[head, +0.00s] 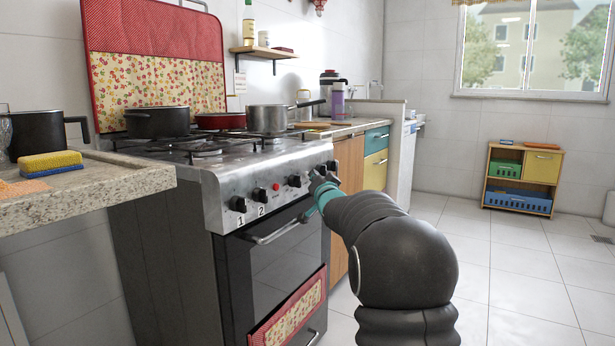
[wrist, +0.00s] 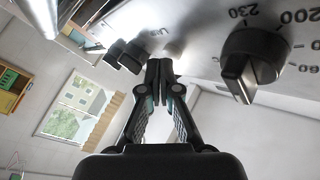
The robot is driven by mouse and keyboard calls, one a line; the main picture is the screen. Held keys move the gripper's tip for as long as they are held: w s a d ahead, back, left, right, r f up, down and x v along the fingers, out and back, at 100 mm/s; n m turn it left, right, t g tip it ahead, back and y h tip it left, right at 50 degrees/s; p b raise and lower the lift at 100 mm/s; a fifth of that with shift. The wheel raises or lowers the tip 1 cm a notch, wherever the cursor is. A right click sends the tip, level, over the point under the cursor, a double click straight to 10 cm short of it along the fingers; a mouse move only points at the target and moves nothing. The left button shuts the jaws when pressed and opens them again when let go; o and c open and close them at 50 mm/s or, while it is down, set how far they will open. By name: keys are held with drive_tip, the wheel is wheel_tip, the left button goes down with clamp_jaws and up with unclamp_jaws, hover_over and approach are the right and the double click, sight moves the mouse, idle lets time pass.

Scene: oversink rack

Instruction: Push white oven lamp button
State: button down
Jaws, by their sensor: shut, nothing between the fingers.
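The stove's steel front panel (head: 215,190) carries a row of black knobs and a red button (head: 276,186). My gripper (head: 317,178) is at the right part of the panel, just right of a black knob (head: 294,181). In the wrist view my gripper (wrist: 159,70) is shut and empty, its fingertips close to the panel surface (wrist: 205,35). Whether they touch it, I cannot tell. A black knob with temperature numbers (wrist: 253,60) is to their right.
Two more black knobs (wrist: 125,55) are left of the fingertips in the wrist view. The oven door handle (head: 280,232) and a patterned towel (head: 290,312) are below the panel. Pots (head: 158,121) stand on the stove. The tiled floor (head: 520,260) at right is clear.

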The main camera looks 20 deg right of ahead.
drive_tip(key=shift+w+a, duration=0.35)
drive_tip(key=shift+a, duration=0.1)
idle(0.9)
drive_tip(key=shift+f, duration=0.15)
drive_tip(key=shift+s+d+f, duration=0.1)
drive_tip(key=shift+s+f, duration=0.25)
drive_tip(key=shift+f, duration=0.1)
drive_tip(key=shift+s+d, duration=0.1)
drive_tip(key=s+d, duration=0.3)
drive_tip(key=s, duration=0.1)
drive_tip(key=shift+d+r, duration=0.2)
drive_tip(key=shift+r, duration=0.1)
idle(0.3)
